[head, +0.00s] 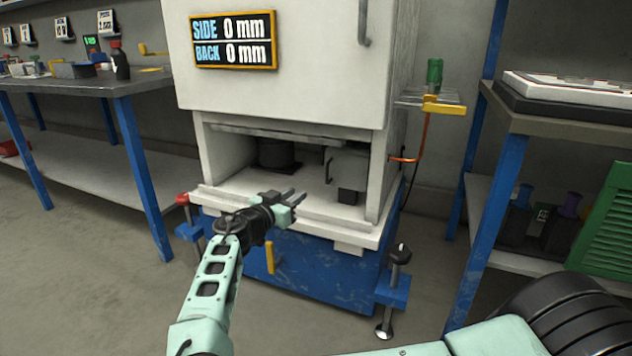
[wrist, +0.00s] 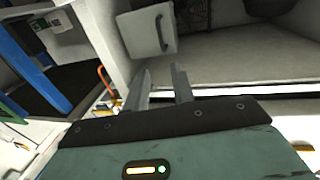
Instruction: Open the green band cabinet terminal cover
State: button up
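The pale grey cabinet (head: 290,60) stands on a blue base, with a low open bay in its front. A small grey box-like cover (head: 350,165) with a dark curved handle (head: 329,170) is inside the bay at right and appears closed. In the wrist view the cover (wrist: 142,28) and its handle (wrist: 162,34) show ahead of the fingers. My gripper (head: 298,199) is in front of the bay's front ledge, left of the cover and apart from it. Its fingers (wrist: 161,78) are apart with nothing between them. I cannot make out a green band on the cabinet.
A dark round part (head: 276,153) sits in the bay at left. A side shelf (head: 430,98) with a green cylinder and an orange cable is at the cabinet's right. Workbenches stand left (head: 90,84) and right (head: 560,124). Clamp-like feet (head: 392,290) flank the base.

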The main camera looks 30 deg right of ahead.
aim_at(327, 173)
jog(key=b+x, duration=0.4)
jog(key=x, duration=1.3)
jog(key=shift+d, duration=0.15)
grip_shut()
